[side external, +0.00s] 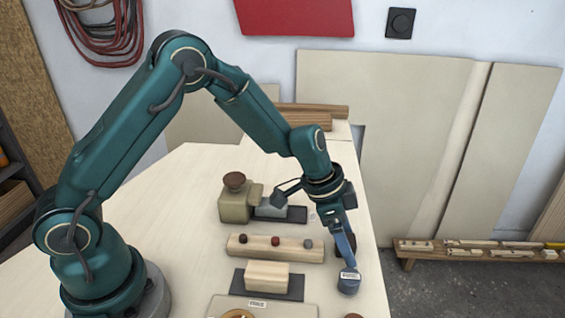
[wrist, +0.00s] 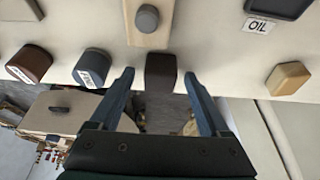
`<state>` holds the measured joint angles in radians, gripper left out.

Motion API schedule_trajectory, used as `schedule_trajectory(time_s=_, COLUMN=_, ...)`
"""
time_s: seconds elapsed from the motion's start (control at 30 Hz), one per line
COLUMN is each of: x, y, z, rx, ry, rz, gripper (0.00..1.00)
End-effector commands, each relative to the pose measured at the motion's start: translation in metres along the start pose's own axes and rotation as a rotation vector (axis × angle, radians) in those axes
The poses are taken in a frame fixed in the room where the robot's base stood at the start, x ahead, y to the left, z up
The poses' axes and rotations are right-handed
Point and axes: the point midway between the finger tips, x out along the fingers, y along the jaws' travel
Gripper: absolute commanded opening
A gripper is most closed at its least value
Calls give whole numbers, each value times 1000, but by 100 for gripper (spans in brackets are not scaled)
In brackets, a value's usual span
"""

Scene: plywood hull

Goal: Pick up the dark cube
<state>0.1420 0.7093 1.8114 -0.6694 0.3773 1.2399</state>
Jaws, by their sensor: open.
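The dark cube (wrist: 160,72) lies near the table edge in the wrist view. My gripper (wrist: 159,75) is open, with one blue finger on each side of the cube; gaps show between fingers and cube. In the side view my gripper (side external: 345,256) points down over the table's right edge, and its finger largely hides the dark cube (side external: 353,241). I cannot tell the exact fingertip height against the cube.
A blue-grey labelled block (wrist: 92,68) and a brown block (wrist: 28,63) stand left of the cube in the wrist view; a tan block (wrist: 287,77) stands right. A wooden bar (side external: 275,254) with several knobs lies left of the gripper in the side view.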

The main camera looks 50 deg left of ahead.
Motion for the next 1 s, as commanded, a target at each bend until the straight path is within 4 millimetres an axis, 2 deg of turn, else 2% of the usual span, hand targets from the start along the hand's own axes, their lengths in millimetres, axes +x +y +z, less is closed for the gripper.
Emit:
schedule_trajectory(time_s=0.17, x=0, y=0, z=0, rx=0, ry=0, rz=0, gripper=80)
schedule_trajectory(time_s=0.2, x=0, y=0, z=0, rx=0, ry=0, rz=0, gripper=72)
schedule_trajectory(time_s=0.27, x=0, y=0, z=0, rx=0, ry=0, rz=0, gripper=49)
schedule_trajectory(time_s=0.3, x=0, y=0, z=0, rx=0, ry=0, rz=0, gripper=34)
schedule_trajectory(time_s=0.4, x=0, y=0, z=0, rx=0, ry=0, rz=0, gripper=0)
schedule_trajectory(time_s=0.77, x=-3, y=0, z=-2, rx=1, ry=2, rz=0, gripper=0)
schedule_trajectory(time_s=1.0, x=-22, y=-1, z=-10, rx=2, ry=5, rz=-3, gripper=0)
